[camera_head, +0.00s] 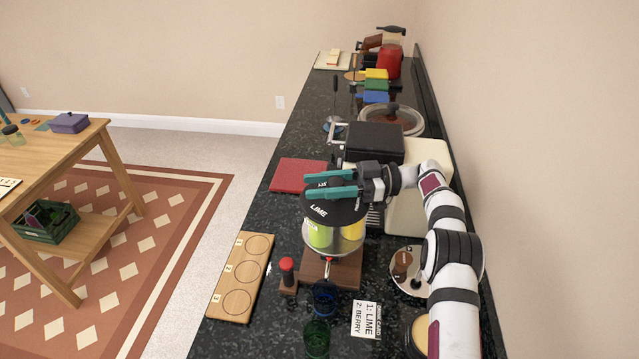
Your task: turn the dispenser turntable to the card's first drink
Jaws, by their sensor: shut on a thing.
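The dispenser turntable (347,212) has a dark round top over coloured containers and stands on a wooden base (345,273). The word LIME shows on its top, at the front left, above a yellow-green container (320,235). The card (366,319) reads "1: LIME" and "2: BERRY". My gripper (329,184) lies across the turntable's top with its teal fingers pointing left. It is shut on a part of the turntable's top, which the fingers mostly hide. A small spout (327,263) shows at the dispenser's front.
A blue glass (325,298) stands before the dispenser, with a green glass (317,338) nearer. A red-topped tool (287,270) and a wooden board with three numbered circles (222,299) are at left. A black-and-cream machine (374,144) stands behind. A red mat (298,174) lies left.

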